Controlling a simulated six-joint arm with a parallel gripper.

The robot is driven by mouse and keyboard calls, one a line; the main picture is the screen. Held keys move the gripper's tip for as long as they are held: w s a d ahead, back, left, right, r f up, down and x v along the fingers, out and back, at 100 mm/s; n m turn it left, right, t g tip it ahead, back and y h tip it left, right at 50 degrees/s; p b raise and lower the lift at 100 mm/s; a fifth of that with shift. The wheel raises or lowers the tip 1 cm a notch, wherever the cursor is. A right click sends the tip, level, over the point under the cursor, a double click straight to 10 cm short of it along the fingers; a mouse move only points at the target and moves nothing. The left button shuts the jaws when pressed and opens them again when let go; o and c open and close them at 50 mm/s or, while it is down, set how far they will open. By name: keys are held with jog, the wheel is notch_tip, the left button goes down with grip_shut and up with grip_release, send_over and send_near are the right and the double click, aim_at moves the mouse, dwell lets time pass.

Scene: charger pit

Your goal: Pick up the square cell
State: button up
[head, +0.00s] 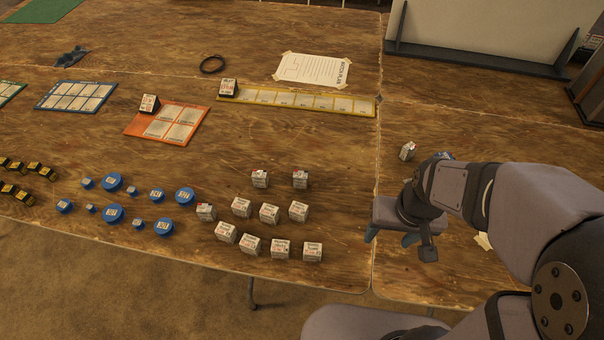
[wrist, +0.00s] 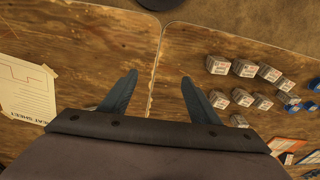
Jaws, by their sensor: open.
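Several small white, box-shaped cells with printed labels stand in loose rows on the wooden table; one is the cell (head: 269,213) in the middle of the group. They also show at the right of the wrist view, such as the cell (wrist: 244,68). One more white cell (head: 407,151) stands alone beyond my arm, right of the table seam. My gripper (head: 390,240) is open and empty above the table near the seam, to the right of the group. Its two fingers (wrist: 159,77) show spread in the wrist view, with only bare table and the seam between them.
Blue round cells (head: 115,214) and black-and-yellow cells (head: 20,191) lie left of the white ones. Behind are an orange tray (head: 184,114), a yellow strip (head: 300,98) and a taped paper sheet (head: 312,69). The table's front edge is close to the cells.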

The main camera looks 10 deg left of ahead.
jog(key=w+a+f+n+t+y+b, duration=0.15)
jog(key=w+a+f+t+b, duration=0.35)
jog(key=w+a, duration=0.65)
jog(key=t+b, duration=0.6)
jog(key=b, duration=0.2)
send_over(301, 172)
jog(key=d, duration=0.1)
jog(key=shift+s+f+m, duration=0.25)
jog(key=shift+f+m, duration=0.2)
jog(key=shift+f, duration=0.5)
jog(key=shift+w+a+f+t+h+b, duration=0.1)
jog(key=shift+w+a+t+h+b, duration=0.1)
jog(key=shift+a+t+h+b, duration=0.4)
jog(key=shift+d+f+b, duration=0.1)
jog(key=shift+f+b, duration=0.55)
jog(key=shift+f, duration=1.35)
jog(key=f, duration=0.1)
jog(key=w+f, duration=0.1)
jog(key=f, duration=0.1)
jog(key=shift+w+f+m+b, duration=0.2)
jog(key=shift+w+m+b, duration=0.1)
jog(key=shift+w+f, duration=0.25)
jog(key=shift+w, duration=0.4)
